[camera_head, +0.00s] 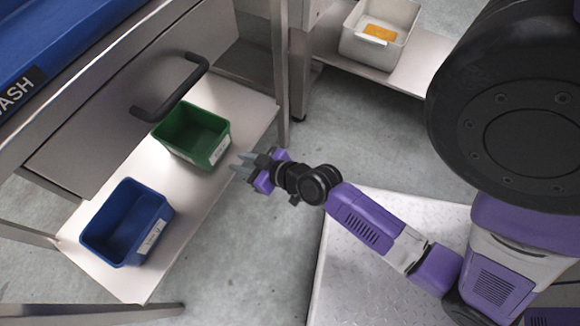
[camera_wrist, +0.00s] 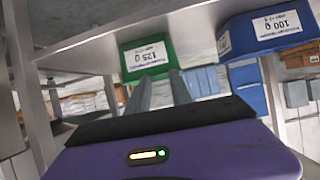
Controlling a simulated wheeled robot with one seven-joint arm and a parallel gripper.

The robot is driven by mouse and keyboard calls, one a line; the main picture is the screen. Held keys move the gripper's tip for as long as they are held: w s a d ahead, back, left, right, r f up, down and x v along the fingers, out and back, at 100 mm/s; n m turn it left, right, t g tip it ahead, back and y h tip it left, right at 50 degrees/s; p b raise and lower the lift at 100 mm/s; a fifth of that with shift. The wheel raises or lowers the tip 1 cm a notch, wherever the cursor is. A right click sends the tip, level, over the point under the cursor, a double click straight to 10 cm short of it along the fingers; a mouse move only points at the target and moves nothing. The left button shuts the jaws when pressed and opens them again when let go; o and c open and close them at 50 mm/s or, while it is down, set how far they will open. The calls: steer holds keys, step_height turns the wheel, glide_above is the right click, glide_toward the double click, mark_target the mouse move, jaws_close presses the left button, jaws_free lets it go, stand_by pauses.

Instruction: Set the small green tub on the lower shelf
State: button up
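The small green tub (camera_head: 193,134) stands upright on the pale lower shelf (camera_head: 146,180), below a drawer. A white label is on its side facing me; in the wrist view the green tub (camera_wrist: 148,60) shows this label, upside down, reading about 125 g. My gripper (camera_head: 238,166) is just off the shelf's front edge, to the right of the tub and apart from it. In the wrist view my gripper (camera_wrist: 160,90) points its two grey fingers toward the tub. A gap shows between the fingers, with nothing held.
A blue tub (camera_head: 128,222) stands nearer on the same shelf, with bare shelf between the tubs. The drawer's black handle (camera_head: 168,92) overhangs near the green tub. A metal leg (camera_head: 280,75) rises at the shelf's far corner. A grey bin (camera_head: 379,48) stands on another shelf.

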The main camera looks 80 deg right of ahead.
steer(key=s+a+r+n+t+y, duration=0.3)
steer(key=s+a+r, duration=1.2)
steer(key=r, duration=0.3)
steer(key=shift+s+n+y, duration=0.3)
steer(key=shift+s+n, duration=0.1)
steer(key=shift+s, duration=0.25)
step_height(320, 180, up, 31)
steer(key=p, duration=3.1)
steer(key=shift+r, duration=0.15)
steer(key=shift+a, duration=0.1)
